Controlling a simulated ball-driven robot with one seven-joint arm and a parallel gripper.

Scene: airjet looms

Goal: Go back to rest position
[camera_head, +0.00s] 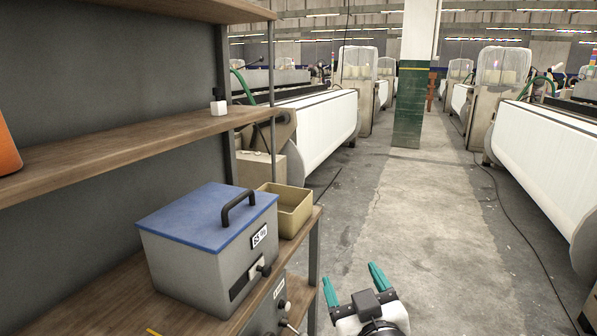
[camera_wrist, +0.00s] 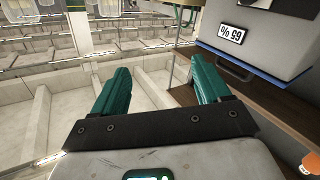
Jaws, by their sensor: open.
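My gripper (camera_head: 353,286) shows at the bottom of the head view, to the right of the wooden shelf unit. Its two teal fingers are spread apart with nothing between them. In the wrist view my gripper (camera_wrist: 159,88) is also open and empty. It hangs over the aisle beside the shelf edge and looks clear of the grey box.
A grey box with a blue lid (camera_head: 209,245) and a tan bin (camera_head: 288,209) stand on the wooden shelf (camera_head: 110,307). A small white bottle (camera_head: 218,103) stands on the shelf above. Looms line both sides of a concrete aisle (camera_head: 420,230); a green-and-white pillar (camera_head: 411,105) stands ahead.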

